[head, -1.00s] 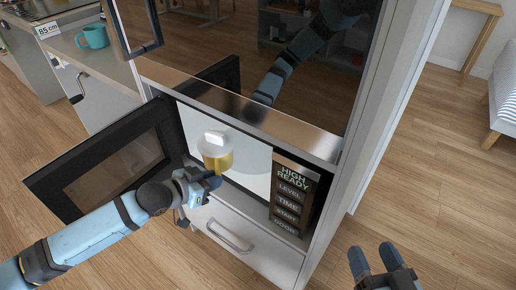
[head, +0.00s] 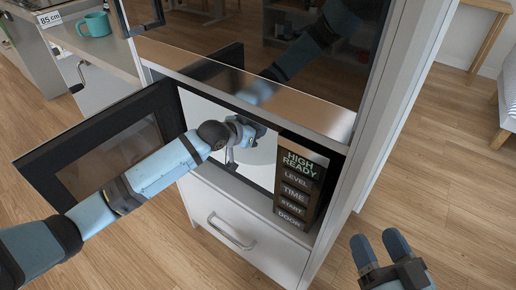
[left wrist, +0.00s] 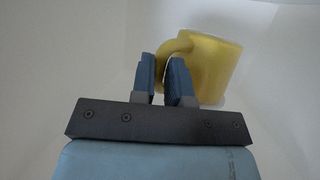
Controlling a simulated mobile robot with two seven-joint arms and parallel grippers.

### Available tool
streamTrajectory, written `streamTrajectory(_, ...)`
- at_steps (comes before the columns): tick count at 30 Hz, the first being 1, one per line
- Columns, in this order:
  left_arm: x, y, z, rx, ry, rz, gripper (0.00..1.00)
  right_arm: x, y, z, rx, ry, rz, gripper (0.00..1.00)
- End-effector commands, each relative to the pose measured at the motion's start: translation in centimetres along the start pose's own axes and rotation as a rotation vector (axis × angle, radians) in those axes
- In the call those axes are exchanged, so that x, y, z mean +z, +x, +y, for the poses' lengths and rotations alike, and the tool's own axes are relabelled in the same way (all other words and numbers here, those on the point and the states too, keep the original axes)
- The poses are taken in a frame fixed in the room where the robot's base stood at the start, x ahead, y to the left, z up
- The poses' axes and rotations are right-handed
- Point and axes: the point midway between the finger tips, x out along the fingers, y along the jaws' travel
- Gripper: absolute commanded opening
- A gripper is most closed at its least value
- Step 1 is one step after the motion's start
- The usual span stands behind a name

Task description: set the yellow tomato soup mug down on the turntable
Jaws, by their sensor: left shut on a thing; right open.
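The yellow mug (left wrist: 215,68) shows in the left wrist view, its handle between the fingers of my left gripper (left wrist: 162,66). The gripper is shut on the handle. In the head view my left gripper (head: 248,130) is inside the open microwave and hides the mug. The pale turntable (head: 264,156) shows in part below and right of the gripper. I cannot tell whether the mug's base touches it. My right gripper (head: 379,245) is open and empty, low at the right, outside the microwave.
The microwave door (head: 105,160) stands open to the left, close beside my left arm. A control panel (head: 297,188) is right of the opening. A drawer (head: 245,225) lies below. A teal mug (head: 96,24) stands on the counter at the far left.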

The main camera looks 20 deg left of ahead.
Motion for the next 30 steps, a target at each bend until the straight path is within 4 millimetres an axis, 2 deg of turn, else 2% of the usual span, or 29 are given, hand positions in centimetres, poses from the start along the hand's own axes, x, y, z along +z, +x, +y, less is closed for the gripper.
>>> streamTrajectory(4,1.7,0.6,0.1,0.001,0.001,0.002,0.0,1.3,0.0,0.2,-0.003,0.001,-0.033,0.62)
streamTrajectory(12,3.2,1.2,0.0,0.0,0.001,0.002,0.0,2.5,0.0,0.4,-0.006,0.003,-0.077,0.62)
streamTrajectory(18,6.1,2.5,0.0,0.0,0.001,0.002,0.0,5.1,-0.2,0.8,-0.016,0.002,-0.157,0.62)
streamTrajectory(22,6.3,3.0,-0.1,0.0,0.002,0.004,0.0,6.1,-0.3,0.9,-0.021,0.003,-0.2,0.62)
streamTrajectory(30,6.2,2.9,-0.1,0.0,0.001,0.003,0.0,6.0,-0.3,0.8,-0.022,0.004,-0.205,0.62)
